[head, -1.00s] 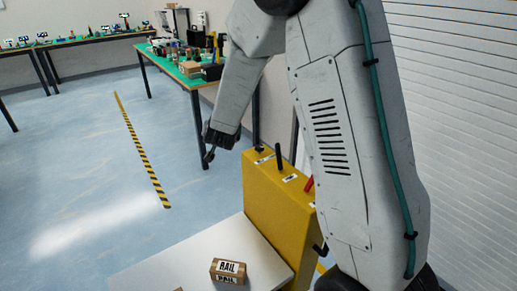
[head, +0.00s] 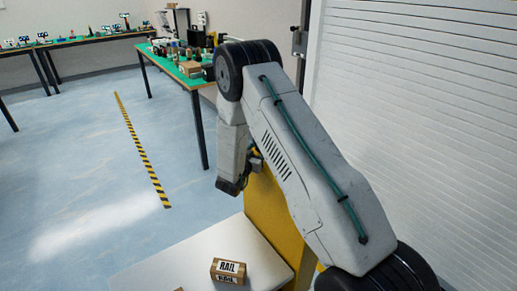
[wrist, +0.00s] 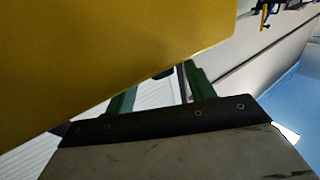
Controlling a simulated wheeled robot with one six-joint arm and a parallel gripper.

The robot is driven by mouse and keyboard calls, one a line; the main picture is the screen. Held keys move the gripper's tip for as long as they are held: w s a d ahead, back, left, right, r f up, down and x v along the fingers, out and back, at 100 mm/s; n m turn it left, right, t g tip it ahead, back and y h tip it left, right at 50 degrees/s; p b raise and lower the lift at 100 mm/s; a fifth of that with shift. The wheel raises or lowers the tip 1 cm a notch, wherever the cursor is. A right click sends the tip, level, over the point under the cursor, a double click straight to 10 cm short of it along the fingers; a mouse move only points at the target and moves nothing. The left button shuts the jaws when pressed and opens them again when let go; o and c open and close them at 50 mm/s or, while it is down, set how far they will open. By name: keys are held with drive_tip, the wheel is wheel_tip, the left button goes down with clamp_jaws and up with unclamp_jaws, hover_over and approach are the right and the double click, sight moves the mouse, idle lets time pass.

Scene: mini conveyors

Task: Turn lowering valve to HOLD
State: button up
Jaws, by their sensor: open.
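The yellow cabinet (head: 262,208) stands behind the white surface in the head view. My arm covers its top, so the lowering valve and the levers cannot be made out now. In the wrist view the cabinet's plain yellow face (wrist: 110,55) fills the upper left, close in front of my gripper (wrist: 158,88). The two green fingers are apart with nothing seen between them, and the yellow face partly hides them. In the head view the gripper's fingers do not show clearly; the arm's end hangs at the cabinet's left side.
A green-topped bench (head: 180,68) with several items stands behind. A white slatted wall (head: 420,120) is on the right. Open blue floor lies to the left.

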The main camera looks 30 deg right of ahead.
drive_tip(key=shift+x, duration=1.3)
